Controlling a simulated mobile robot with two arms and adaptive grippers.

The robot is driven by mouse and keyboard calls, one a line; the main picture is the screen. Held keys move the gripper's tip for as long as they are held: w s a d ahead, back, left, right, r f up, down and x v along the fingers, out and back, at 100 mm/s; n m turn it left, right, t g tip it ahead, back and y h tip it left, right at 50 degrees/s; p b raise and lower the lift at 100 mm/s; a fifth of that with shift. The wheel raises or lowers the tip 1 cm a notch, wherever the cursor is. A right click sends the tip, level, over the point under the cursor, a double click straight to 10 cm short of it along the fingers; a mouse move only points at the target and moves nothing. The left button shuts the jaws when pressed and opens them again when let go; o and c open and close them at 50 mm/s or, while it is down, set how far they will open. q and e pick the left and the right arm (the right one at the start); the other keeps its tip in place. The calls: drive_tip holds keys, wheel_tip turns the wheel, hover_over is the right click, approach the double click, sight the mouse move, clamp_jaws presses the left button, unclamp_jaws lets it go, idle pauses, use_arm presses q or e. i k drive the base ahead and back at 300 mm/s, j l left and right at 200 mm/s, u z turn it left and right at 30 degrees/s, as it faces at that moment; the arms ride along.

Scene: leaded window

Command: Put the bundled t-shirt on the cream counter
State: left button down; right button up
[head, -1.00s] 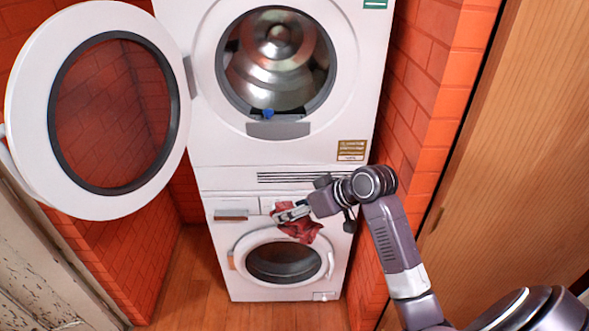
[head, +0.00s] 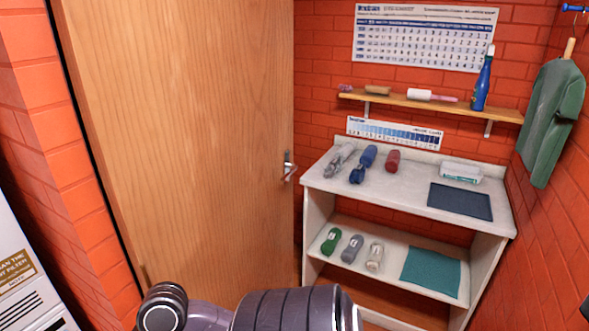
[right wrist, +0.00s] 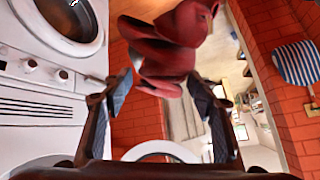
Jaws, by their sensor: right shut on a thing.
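The bundled t-shirt is a dark red cloth (right wrist: 172,45) at the top centre of the right wrist view. My right gripper (right wrist: 160,82) is shut on it, with a dark finger on each side. The cream counter (head: 400,196) stands against the brick wall at the right of the head view, well beyond my arm. The t-shirt and my right gripper are not seen in the head view. My left gripper is in neither view.
The counter bears rolled bundles (head: 369,157), a red roll (head: 392,161), a white box (head: 461,172) and a dark mat (head: 460,201). Its lower shelf (head: 392,262) holds rolls and a teal cloth (head: 431,271). A wooden door (head: 190,140) stands left. The counter's front middle is bare.

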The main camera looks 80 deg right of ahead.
sight(411, 185)
drive_tip(key=l+z, duration=0.7)
drive_tip(key=l, duration=0.15)
drive_tip(key=i+l+z, duration=0.1)
drive_tip(key=l+z, duration=0.3)
drive_tip(key=i+l+z, duration=0.15)
drive_tip(key=l+z, duration=0.2)
drive_tip(key=i+l+z, duration=0.15)
drive_tip(key=l+z, duration=0.2)
